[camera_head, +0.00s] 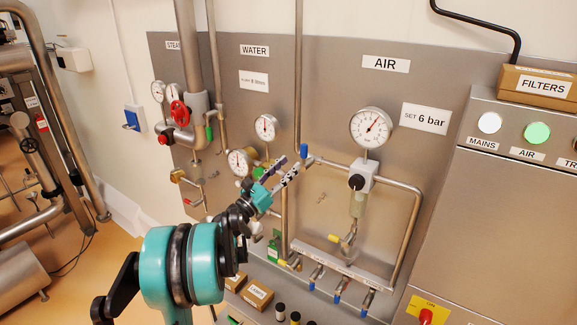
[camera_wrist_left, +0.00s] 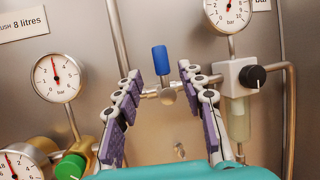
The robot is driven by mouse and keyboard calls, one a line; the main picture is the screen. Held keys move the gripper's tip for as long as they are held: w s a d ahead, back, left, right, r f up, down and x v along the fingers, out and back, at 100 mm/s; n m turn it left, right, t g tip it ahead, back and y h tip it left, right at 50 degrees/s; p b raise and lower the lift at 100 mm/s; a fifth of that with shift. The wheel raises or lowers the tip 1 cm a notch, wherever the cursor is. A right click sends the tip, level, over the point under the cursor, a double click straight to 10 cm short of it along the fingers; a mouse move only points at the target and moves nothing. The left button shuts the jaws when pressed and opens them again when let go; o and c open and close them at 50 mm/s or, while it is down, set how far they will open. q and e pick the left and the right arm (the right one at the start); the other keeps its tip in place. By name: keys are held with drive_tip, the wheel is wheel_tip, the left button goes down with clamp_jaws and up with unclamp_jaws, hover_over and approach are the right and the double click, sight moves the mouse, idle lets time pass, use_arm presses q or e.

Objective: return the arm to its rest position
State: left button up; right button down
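My left arm reaches in from the bottom left in the head view. Its gripper (camera_head: 292,168) is in front of the steel panel, near the blue-handled valve on the air pipe. In the left wrist view the two purple-padded fingers of the left gripper (camera_wrist_left: 162,80) are spread apart with nothing between them. The blue valve handle (camera_wrist_left: 161,60) stands upright behind the gap, and it also shows in the head view (camera_head: 304,151). I cannot tell from these views how far the fingers are from it. My right gripper is not in view.
The AIR gauge (camera_head: 371,128) and its regulator knob (camera_head: 356,182) are right of the gripper. Small blue-handled valves (camera_head: 337,297) line the manifold below. Cardboard boxes (camera_head: 257,294) lie beneath the panel. A control cabinet (camera_head: 520,200) stands at right, pipework (camera_head: 62,130) at left.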

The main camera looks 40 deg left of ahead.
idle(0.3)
use_arm(q)
drive_tip(key=s+d+f+m+g+h+b, duration=0.1)
drive_tip(key=d+f+m+g, duration=0.3)
drive_tip(key=d, duration=0.5)
drive_tip(key=s+d+f+m+g+h+b, duration=0.15)
drive_tip(key=d+f+m, duration=0.25)
drive_tip(key=d+m, duration=0.4)
drive_tip(key=s+d+f+m+g+h+b, duration=0.15)
drive_tip(key=d+f+m+g, duration=0.25)
drive_tip(key=d, duration=0.6)
drive_tip(key=s+d+f+m+g+y+b, duration=0.3)
drive_tip(key=s+d+f+m+g, duration=0.3)
drive_tip(key=s+f+m, duration=0.45)
drive_tip(key=s+a+f+m+y+b, duration=0.1)
drive_tip(key=s+f+m+y+b, duration=0.1)
drive_tip(key=s+f+m+y, duration=0.2)
drive_tip(key=s+f+m, duration=0.2)
drive_tip(key=s+m, duration=0.2)
drive_tip(key=s, duration=0.1)
drive_tip(key=shift+s+a, duration=0.15)
drive_tip(key=shift+a, duration=0.05)
